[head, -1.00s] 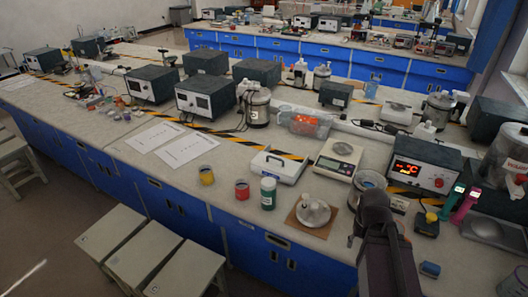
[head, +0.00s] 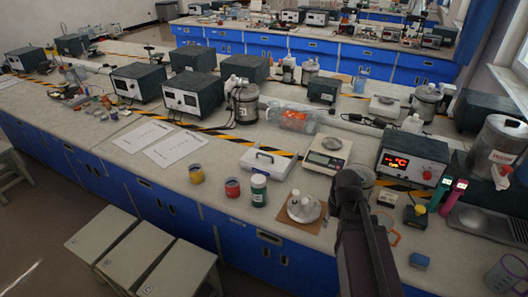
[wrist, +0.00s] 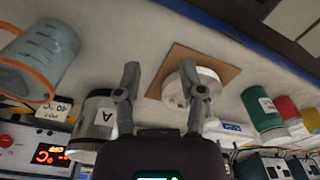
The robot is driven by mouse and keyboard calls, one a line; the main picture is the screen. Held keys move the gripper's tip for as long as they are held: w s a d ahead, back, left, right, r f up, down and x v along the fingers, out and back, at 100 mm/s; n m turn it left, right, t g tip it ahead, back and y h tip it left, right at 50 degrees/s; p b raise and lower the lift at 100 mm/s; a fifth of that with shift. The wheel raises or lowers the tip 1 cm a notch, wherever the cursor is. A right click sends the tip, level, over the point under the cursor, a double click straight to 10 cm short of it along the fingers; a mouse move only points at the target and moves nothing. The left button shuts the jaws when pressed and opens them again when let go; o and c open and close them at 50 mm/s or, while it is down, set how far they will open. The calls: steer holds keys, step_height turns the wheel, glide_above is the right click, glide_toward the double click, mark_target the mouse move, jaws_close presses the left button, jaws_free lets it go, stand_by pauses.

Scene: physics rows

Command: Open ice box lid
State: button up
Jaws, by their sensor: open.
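A low white box with a handle on its top (head: 268,160) stands in the middle of the near bench; it looks like the ice box, and its top looks closed. Part of a white shape that may be this box (wrist: 228,128) shows beyond my right finger in the wrist view. My gripper (wrist: 161,70) is open and empty above the bench, its fingers apart.
A white round piece (head: 304,206) lies on a brown board near the front edge. A green-labelled bottle (head: 259,190), red jar (head: 232,188) and yellow jar (head: 196,173) stand left of it. A scale (head: 327,157) is right of the box; a heater with red digits (head: 411,160) stands farther right.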

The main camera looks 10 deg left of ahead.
steer(key=w+a+r+n+t+y+p, duration=0.1)
steer(key=w+a+r+n+p, duration=0.15)
steer(key=w+a, duration=0.45)
steer(key=w+a+r+n+t+p, duration=0.15)
steer(key=w+n, duration=0.25)
steer(key=w, duration=0.7)
steer(key=n+y+p, duration=0.2)
steer(key=n+p, duration=0.1)
steer(key=n, duration=0.4)
glide_toward(262, 154)
steer(key=v, duration=0.5)
steer(key=shift+s+d+t, duration=0.2)
steer(key=shift+s+t, duration=0.1)
steer(key=shift+t, duration=0.05)
steer(key=shift+f, duration=0.1)
steer(key=b+x, duration=1.2)
steer(key=x, duration=0.1)
steer(key=shift+w+a+f, duration=0.1)
steer(key=shift+a+f, duration=0.15)
steer(key=shift+a, duration=0.05)
steer(key=shift+c, duration=0.2)
jaws_close()
